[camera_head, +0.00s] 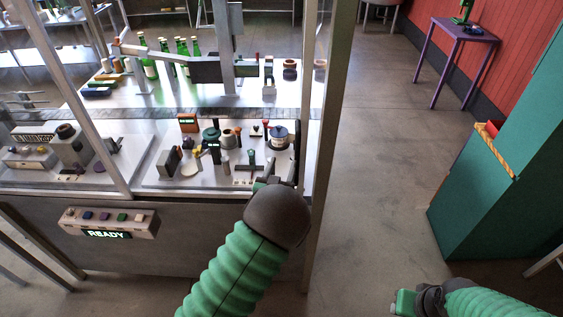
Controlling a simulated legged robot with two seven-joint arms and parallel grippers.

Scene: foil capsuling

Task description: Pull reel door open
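The foil capsuling machine stands at the left behind an upright metal frame with clear panels. A pale upright (312,110) forms its right front edge; I cannot tell for certain which panel is the reel door. My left gripper (275,181) is at the machine's front right, close to this upright and in front of the right part of the machine deck (160,180). Its fingers are small and partly hidden by my dark wrist, so I cannot tell whether they touch anything. My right gripper (404,301) is low at the bottom right, apart from the machine.
Green bottles (148,64) stand on the rear deck. A button box (108,221) with a READY display is on the machine's front. A teal cabinet (475,195) and a purple table (459,35) are at the right. The floor (385,150) between is clear.

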